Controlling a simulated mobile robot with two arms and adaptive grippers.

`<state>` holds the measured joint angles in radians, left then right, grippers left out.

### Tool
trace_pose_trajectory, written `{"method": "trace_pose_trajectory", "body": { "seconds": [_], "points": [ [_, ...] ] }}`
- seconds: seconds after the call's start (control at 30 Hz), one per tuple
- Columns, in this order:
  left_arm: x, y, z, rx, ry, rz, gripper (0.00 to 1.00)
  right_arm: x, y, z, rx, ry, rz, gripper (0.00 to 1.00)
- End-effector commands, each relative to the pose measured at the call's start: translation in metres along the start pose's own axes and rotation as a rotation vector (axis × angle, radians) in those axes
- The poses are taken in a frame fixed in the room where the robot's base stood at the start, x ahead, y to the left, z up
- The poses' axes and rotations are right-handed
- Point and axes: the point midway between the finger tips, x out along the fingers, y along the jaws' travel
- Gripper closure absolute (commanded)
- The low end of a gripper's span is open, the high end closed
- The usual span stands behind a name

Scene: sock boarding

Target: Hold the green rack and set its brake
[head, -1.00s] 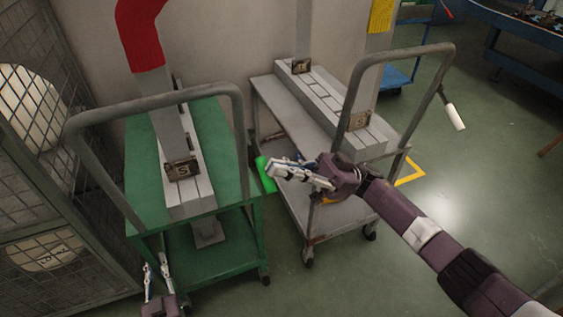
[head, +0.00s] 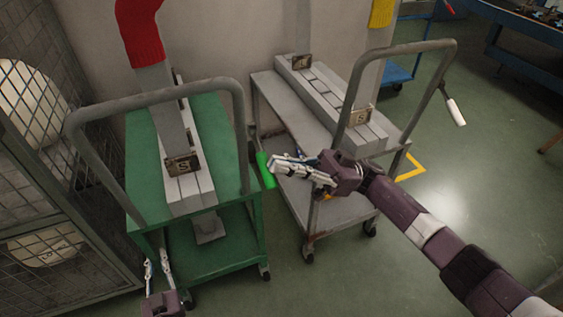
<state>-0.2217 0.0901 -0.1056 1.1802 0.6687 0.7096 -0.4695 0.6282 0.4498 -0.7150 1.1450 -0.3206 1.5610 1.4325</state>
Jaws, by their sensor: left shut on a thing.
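The green rack (head: 105,193) is a wheeled cart at the left, with a grey push handle and a grey board carrying a red sock (head: 141,32) on its top. My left gripper (head: 158,264) is at the rack's front left corner, its fingers either side of the green frame, shut on it. A bright green lever (head: 265,171) sticks out at the rack's right side, probably the brake. My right gripper (head: 271,164) is beside the lever's upper end, its fingers close together and holding nothing visible. I cannot tell whether they touch the lever.
A grey cart (head: 340,210) with grey boards stands close to the right of the green rack. A wire mesh cage (head: 98,265) stands at the left. A blue bench (head: 520,48) is at the back right. The floor at the front right is clear.

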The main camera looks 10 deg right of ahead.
Motion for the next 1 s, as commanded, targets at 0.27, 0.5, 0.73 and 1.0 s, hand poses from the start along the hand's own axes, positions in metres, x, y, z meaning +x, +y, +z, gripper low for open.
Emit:
{"method": "trace_pose_trajectory", "body": {
  "seconds": [0.27,0.5,0.73,1.0],
  "points": [
    [0.0,0.0,0.0,0.001,0.003,-0.001,1.0,0.011,-0.018,-0.032,-0.007,0.007,-0.008,1.0],
    [0.0,-0.001,0.0,0.001,0.001,-0.001,1.0,-0.023,-0.006,-0.034,-0.008,0.01,-0.005,1.0],
    [0.0,-0.001,0.0,0.001,0.0,-0.001,1.0,-0.054,0.003,-0.036,-0.009,0.01,-0.006,1.0],
    [0.0,-0.001,0.0,0.001,0.0,-0.001,1.0,-0.078,0.008,-0.038,-0.01,0.012,-0.009,1.0]
  ]
}}
